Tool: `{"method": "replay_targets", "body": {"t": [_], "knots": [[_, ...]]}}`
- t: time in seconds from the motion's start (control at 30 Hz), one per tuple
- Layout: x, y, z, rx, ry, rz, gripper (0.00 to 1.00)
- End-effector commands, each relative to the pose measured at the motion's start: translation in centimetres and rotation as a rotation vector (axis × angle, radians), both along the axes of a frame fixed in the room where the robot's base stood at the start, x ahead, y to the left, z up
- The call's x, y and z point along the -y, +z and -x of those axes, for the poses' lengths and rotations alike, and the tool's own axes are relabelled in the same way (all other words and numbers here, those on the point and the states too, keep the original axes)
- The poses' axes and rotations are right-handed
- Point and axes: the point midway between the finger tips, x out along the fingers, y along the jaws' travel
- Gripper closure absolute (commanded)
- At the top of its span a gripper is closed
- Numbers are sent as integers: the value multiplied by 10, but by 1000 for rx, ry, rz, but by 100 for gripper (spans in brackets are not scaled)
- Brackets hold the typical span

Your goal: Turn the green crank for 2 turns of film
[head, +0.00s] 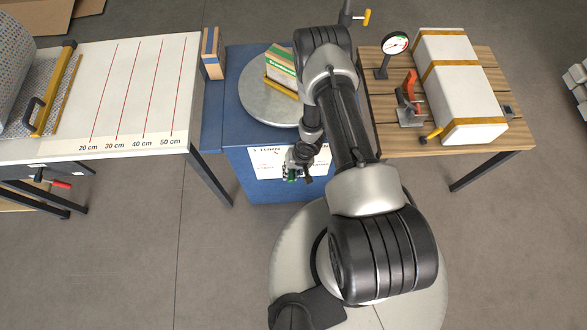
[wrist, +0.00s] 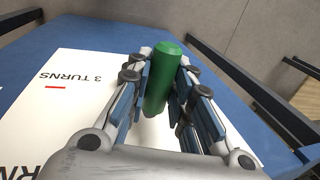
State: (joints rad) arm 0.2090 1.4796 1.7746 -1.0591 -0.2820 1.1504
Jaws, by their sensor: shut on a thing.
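The green crank handle (wrist: 162,82) stands between the two fingers of my gripper (wrist: 160,98) in the wrist view, and the fingers are shut on it. In the head view my gripper (head: 299,166) is at the front of the blue cabinet (head: 232,170), with a bit of green at its tip. A round grey turntable (head: 255,100) on top of the cabinet carries a box-like load with green and yellow bands (head: 281,68). The crank's arm and hub are hidden.
A white sheet (wrist: 75,105) reading "3 TURNS" is on the cabinet front. A white table (head: 125,70) with red length lines stands left. A wooden table (head: 480,155) at right holds a strapped white box (head: 455,85), a dial gauge (head: 395,43) and a red-handled clamp (head: 409,95).

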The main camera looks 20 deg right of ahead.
Motion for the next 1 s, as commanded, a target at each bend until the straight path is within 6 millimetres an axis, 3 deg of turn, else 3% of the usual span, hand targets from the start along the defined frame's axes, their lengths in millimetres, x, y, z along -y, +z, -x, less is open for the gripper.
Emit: {"method": "replay_targets", "body": {"t": [0.73, 0.77, 1.0], "knots": [[4, 3, 4, 23, 2, -81, 100], [4, 3, 4, 23, 2, -81, 78], [5, 2, 4, 23, 1, -79, 62]]}}
